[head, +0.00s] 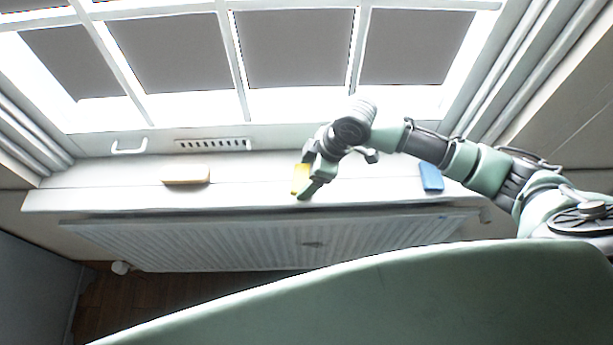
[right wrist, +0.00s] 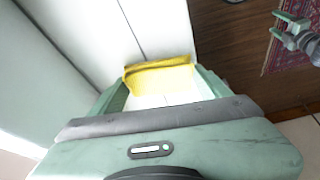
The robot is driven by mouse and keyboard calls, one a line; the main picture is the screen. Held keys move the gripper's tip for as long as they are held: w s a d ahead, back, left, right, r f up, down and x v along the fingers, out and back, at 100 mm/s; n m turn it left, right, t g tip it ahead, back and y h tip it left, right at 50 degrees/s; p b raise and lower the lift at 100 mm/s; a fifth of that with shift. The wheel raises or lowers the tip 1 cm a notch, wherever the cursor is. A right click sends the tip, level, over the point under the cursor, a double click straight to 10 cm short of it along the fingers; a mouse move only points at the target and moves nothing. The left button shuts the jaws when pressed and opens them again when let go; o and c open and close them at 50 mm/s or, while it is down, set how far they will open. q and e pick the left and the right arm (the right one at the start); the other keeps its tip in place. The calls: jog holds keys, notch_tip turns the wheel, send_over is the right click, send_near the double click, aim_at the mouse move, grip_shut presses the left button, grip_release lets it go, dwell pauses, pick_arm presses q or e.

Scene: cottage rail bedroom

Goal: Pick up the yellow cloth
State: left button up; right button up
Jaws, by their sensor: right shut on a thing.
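The yellow cloth (head: 298,178) is at the front part of the white windowsill in the head view, partly hidden by my right gripper (head: 307,180). In the right wrist view the yellow cloth (right wrist: 160,76) spans between the tips of my right gripper (right wrist: 163,84), which is shut on it. I cannot tell whether the cloth still touches the sill. My left gripper is outside the head view. Two green fingers, apart and empty, show small at the top right of the right wrist view and look like my left gripper (right wrist: 288,28).
A tan block (head: 186,174) lies on the windowsill (head: 110,185) to the left, and a blue block (head: 431,177) to the right. A white radiator (head: 270,245) is below the sill. The window stands behind. The sill between the tan block and the cloth is clear.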

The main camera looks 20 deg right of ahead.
aim_at(307, 176)
notch_tip(307, 176, up, 19)
jog(key=b, duration=0.2)
jog(key=shift+f, duration=0.1)
